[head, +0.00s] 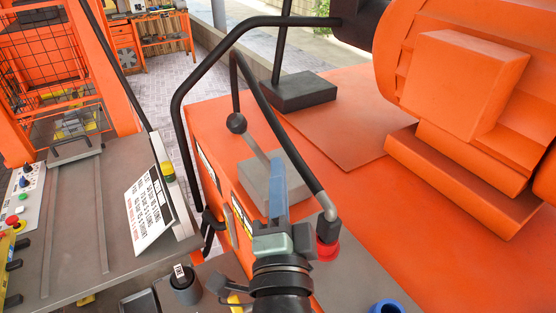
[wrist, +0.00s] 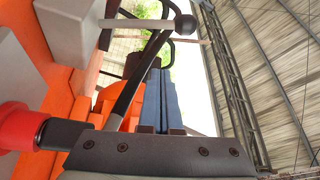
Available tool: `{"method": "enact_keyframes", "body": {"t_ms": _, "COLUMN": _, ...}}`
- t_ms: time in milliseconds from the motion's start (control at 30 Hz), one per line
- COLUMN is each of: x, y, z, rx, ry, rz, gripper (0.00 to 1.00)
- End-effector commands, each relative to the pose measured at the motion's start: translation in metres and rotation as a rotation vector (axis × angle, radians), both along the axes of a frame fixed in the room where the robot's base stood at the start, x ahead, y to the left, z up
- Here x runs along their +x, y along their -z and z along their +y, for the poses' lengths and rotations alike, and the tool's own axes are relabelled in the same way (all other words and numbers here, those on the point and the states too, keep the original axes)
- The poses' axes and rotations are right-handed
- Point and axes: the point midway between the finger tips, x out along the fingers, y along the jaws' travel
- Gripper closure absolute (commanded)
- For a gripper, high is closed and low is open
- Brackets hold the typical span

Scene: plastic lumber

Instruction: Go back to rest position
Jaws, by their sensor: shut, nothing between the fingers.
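My gripper (head: 279,168) is shut and empty, its blue-grey fingers pressed together and pointing away from my body over the orange machine (head: 350,235). In the wrist view the closed fingers (wrist: 158,90) stand in the middle with nothing between them. In the head view the fingers overlap a grey block (head: 262,182) on the machine. A lever with a black ball knob (head: 236,123) rises from near that block. The knob (wrist: 185,24) also shows at the top of the wrist view. I cannot tell the exact gap between fingers and block.
A red cylindrical part (head: 327,249) sits close right of my wrist, joined to a dark bent bar (head: 290,140). A black pipe (head: 182,150) arches on the left. A grey bench (head: 90,215) with a printed sign (head: 150,215) stands left. A large orange housing (head: 460,85) fills the upper right.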

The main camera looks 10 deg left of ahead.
Motion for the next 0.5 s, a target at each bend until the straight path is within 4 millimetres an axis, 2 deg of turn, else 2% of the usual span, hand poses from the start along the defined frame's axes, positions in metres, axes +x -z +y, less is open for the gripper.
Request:
{"method": "enact_keyframes", "body": {"t_ms": 133, "x": -0.0091, "y": 0.0022, "z": -0.0014, "rx": 0.001, "ry": 0.0, "rz": 0.0, "gripper": 1.0}}
{"method": "enact_keyframes", "body": {"t_ms": 500, "x": -0.0102, "y": 0.0016, "z": -0.0013, "rx": 0.001, "ry": -0.001, "rz": -0.001, "gripper": 1.0}}
